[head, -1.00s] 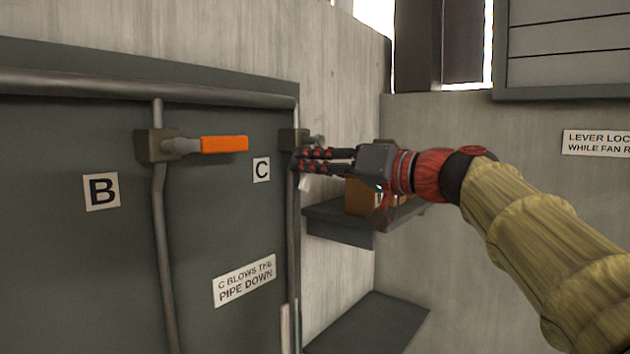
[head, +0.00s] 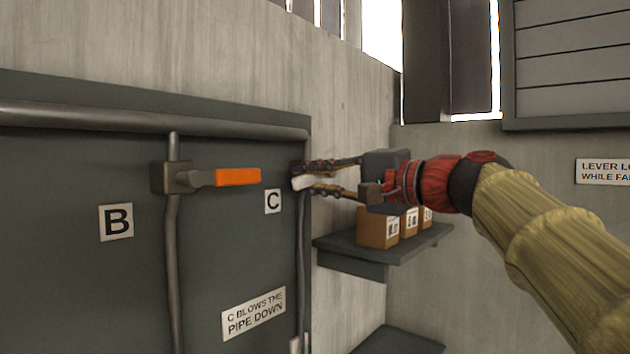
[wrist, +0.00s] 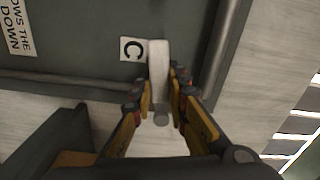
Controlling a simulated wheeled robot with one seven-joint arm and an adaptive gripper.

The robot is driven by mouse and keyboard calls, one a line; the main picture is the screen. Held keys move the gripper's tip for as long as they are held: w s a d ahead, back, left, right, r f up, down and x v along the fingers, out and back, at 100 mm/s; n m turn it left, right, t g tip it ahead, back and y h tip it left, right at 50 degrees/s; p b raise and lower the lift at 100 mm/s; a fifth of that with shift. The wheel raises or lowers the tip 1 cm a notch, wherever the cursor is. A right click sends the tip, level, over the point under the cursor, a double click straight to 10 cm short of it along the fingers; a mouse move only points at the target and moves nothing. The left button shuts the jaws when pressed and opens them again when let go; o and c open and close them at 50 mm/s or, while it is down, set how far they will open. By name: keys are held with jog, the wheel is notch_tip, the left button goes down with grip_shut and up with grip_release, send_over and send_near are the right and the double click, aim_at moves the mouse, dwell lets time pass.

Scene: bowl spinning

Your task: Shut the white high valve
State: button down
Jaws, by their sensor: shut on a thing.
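The white high valve sits at the right edge of the dark panel, next to the label C (head: 272,201). Its white lever (head: 303,182) shows between my fingers in the head view, lying roughly level. My gripper (head: 310,179) is shut on it, one finger above and one below. In the wrist view the white lever (wrist: 158,62) runs from beside the label C down between the fingertips of my gripper (wrist: 160,95). The valve body is mostly hidden behind my fingers.
An orange lever (head: 238,177) on valve B points right, to the left of my gripper. A shelf (head: 345,252) with several boxes (head: 377,228) is below my wrist. A pale object (head: 295,345) shows at the bottom edge, by the lower pipe. A grey wall stands right.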

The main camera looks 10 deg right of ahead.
jog(key=shift+r+m+p, duration=0.35)
jog(key=shift+m, duration=0.65)
jog(key=c, duration=1.7)
grip_release()
jog(key=v, duration=1.2)
